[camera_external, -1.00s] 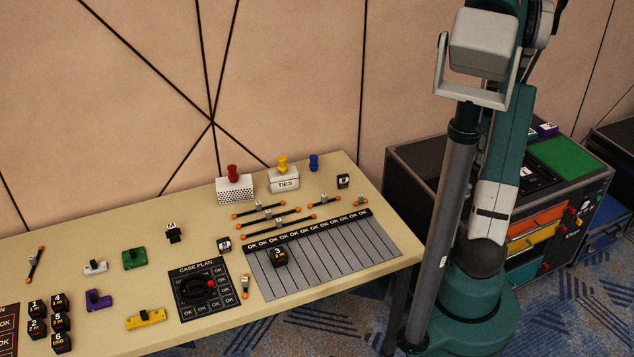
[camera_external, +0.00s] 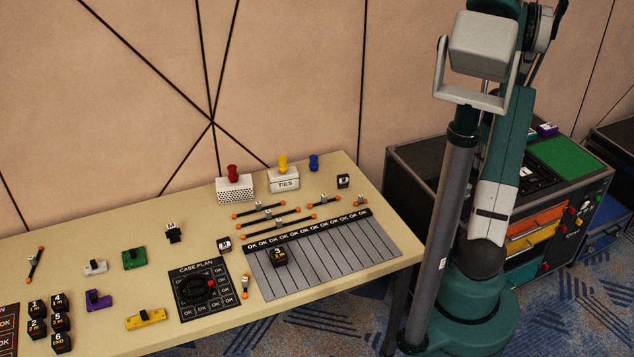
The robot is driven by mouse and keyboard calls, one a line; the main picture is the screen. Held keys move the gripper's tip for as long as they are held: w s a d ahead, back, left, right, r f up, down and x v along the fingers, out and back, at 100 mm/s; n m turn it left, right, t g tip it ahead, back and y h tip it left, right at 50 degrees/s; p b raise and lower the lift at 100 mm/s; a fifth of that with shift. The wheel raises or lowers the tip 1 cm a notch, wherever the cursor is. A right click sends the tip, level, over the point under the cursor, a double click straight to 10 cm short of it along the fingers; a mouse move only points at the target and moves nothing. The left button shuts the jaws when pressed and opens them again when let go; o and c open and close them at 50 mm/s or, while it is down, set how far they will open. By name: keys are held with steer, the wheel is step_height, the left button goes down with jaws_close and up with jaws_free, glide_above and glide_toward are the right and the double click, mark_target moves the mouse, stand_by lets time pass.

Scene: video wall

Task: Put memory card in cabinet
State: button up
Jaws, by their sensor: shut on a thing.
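The cabinet is most likely the dark case (camera_external: 413,178) at the right, behind my arm, with orange, yellow and green drawer fronts (camera_external: 537,222). My arm partly covers it. I cannot tell any thing for sure as the memory card. Two small black pieces with white marks lie on the table: one at the back right (camera_external: 343,181) and one left of the grey slotted mat (camera_external: 224,244). My gripper is out of view; my arm runs up past the top edge, so what it holds is hidden.
The long beige table (camera_external: 200,212) holds several black numbered cubes (camera_external: 61,342), coloured connectors (camera_external: 134,258), orange-ended ties (camera_external: 268,224), two white boxes (camera_external: 284,180) and a black case plan board (camera_external: 203,290).

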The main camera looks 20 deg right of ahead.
steer(key=shift+f, duration=1.2)
steer(key=shift+f+b, duration=0.45)
steer(key=shift+f, duration=1.4)
steer(key=shift+f, duration=0.2)
steer(key=o, duration=0.9)
steer(key=shift+c, duration=0.2)
steer(key=shift+r, duration=0.25)
steer(key=shift+r+p, duration=0.95)
steer(key=shift+r, duration=5)
